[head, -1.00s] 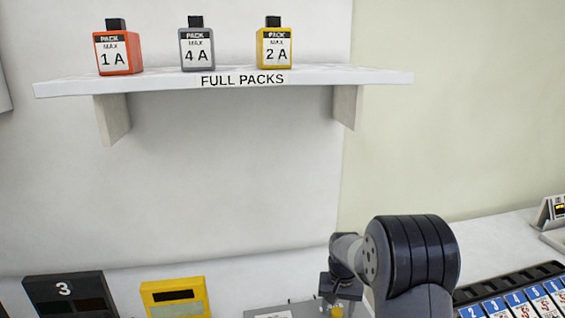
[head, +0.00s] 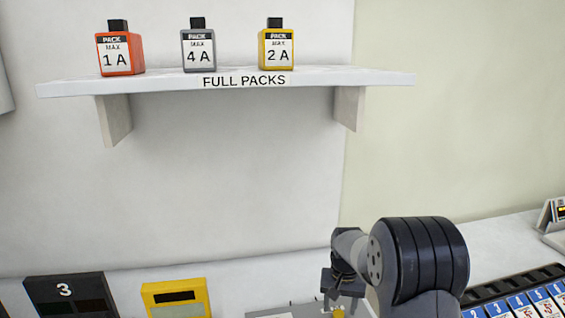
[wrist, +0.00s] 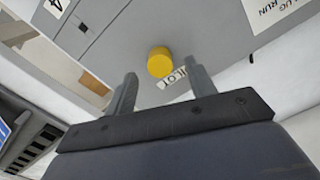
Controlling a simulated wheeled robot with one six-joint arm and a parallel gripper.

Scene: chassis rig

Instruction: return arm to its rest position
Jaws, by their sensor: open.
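My gripper (wrist: 163,92) is open in the wrist view, with its two grey fingers apart and nothing between them. Beyond the fingers is a grey panel (wrist: 120,38) with a round yellow knob (wrist: 160,62) and a label reading "PILOT", partly covered by a finger. In the head view my arm is folded at the lower right, with the wrist above the grey panel (head: 262,311). The fingertips are hard to make out there.
A white shelf (head: 330,77) marked "FULL PACKS" holds an orange pack (head: 120,52), a grey pack (head: 198,50) and a yellow pack (head: 276,50). Below stand a black unit (head: 65,292) marked 3 and a yellow unit (head: 176,298). A card rack (head: 520,298) lies right of my arm.

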